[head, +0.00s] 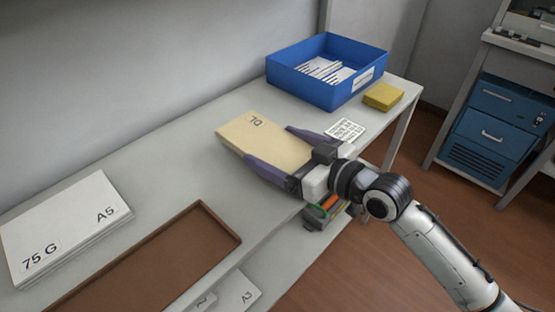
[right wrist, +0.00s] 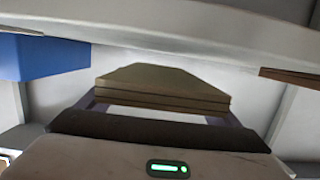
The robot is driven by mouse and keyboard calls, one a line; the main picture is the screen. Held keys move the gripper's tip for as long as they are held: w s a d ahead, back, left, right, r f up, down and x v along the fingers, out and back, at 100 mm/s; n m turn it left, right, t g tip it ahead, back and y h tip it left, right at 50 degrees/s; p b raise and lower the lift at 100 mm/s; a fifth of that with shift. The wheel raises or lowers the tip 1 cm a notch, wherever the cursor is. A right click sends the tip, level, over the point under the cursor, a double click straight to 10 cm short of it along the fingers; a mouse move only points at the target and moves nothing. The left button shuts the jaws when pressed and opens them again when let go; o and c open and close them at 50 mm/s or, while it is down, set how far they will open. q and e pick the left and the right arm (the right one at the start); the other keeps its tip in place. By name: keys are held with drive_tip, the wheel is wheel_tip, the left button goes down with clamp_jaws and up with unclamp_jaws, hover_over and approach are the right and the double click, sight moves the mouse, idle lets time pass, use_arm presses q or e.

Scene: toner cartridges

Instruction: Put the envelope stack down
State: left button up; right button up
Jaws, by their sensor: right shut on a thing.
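The envelope stack (head: 250,133) is a tan, flat block marked "DL" in the head view. My right gripper (head: 267,143) is shut on it, one purple finger along each long side. The stack is over the grey table, between the blue box and the brown tray. I cannot tell whether its underside touches the tabletop. In the right wrist view the stack (right wrist: 163,84) shows its layered near edge between the fingers, with the table (right wrist: 170,22) across the top of the picture. My left gripper is not in view.
A blue box (head: 305,88) with white envelopes stands at the back right. A yellow pad (head: 383,96) and a printed label card (head: 345,130) lie nearby. A brown tray (head: 222,222) and white A5 paper (head: 68,225) are at left. Bare table lies between the stack and paper.

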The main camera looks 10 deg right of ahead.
drive_tip(key=shift+f, duration=1.5)
drive_tip(key=shift+f+b, duration=0.2)
drive_tip(key=shift+b, duration=0.1)
drive_tip(key=o, duration=1)
drive_tip(key=shift+d+r, duration=0.1)
drive_tip(key=shift+r, duration=0.1)
drive_tip(key=v, duration=1.2)
drive_tip(key=shift+p, duration=0.4)
drive_tip(key=shift+f, duration=0.15)
